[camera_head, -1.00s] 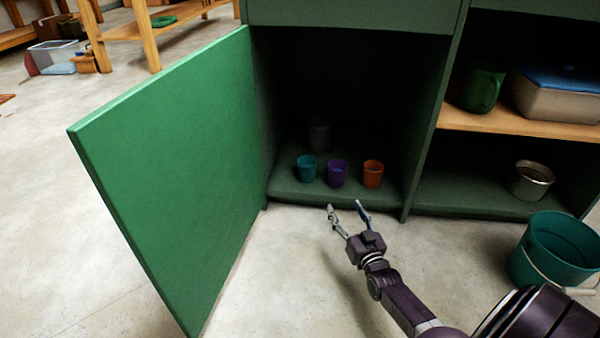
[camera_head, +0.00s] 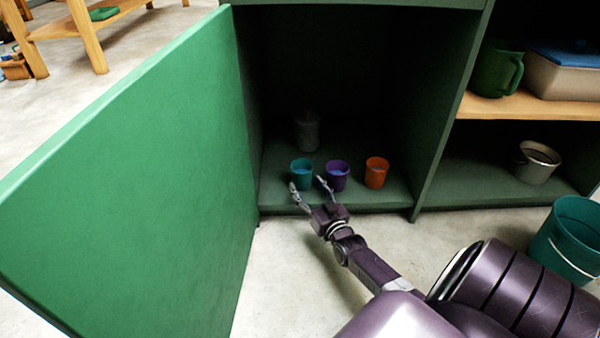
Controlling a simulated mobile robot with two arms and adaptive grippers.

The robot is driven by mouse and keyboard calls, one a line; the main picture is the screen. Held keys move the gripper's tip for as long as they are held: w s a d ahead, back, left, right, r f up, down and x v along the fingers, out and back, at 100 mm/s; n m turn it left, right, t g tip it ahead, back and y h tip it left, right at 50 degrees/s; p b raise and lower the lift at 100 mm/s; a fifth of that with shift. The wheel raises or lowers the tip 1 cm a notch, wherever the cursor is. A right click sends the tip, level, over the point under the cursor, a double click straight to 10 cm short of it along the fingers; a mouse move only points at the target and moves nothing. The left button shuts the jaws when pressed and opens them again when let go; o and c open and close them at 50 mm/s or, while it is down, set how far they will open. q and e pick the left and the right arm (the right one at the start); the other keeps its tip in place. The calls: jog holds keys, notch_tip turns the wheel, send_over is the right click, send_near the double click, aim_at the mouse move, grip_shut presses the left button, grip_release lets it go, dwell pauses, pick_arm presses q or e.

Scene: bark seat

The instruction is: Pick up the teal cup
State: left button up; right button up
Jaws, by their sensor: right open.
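The teal cup (camera_head: 302,172) stands upright on the floor of the open green cabinet, at the left of a row of cups. My right gripper (camera_head: 307,184) is open and empty at the cabinet's front edge. Its two fingers point into the cabinet, one just in front of the teal cup, the other close to the purple cup. I cannot tell whether a finger touches a cup. The purple cup (camera_head: 337,175) stands right of the teal one. My left gripper is not in view.
An orange cup (camera_head: 376,172) stands right of the purple one, and a grey container (camera_head: 307,131) stands behind. The open green door (camera_head: 140,180) bounds the left side. A cabinet divider (camera_head: 447,130) stands at the right. A teal bucket (camera_head: 570,240) is on the floor at right.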

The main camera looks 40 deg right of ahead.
aim_at(306, 183)
jog(key=b+x, duration=0.3)
jog(key=shift+w+d+f+b, duration=0.2)
jog(key=shift+w+d+b, duration=0.05)
jog(key=shift+b, duration=0.15)
jog(key=shift+w+d+r+b, duration=0.2)
jog(key=shift+w+b, duration=0.1)
jog(key=shift+w, duration=0.3)
jog(key=c, duration=1.1)
jog(key=shift+o, duration=0.2)
jog(key=shift+r, duration=0.15)
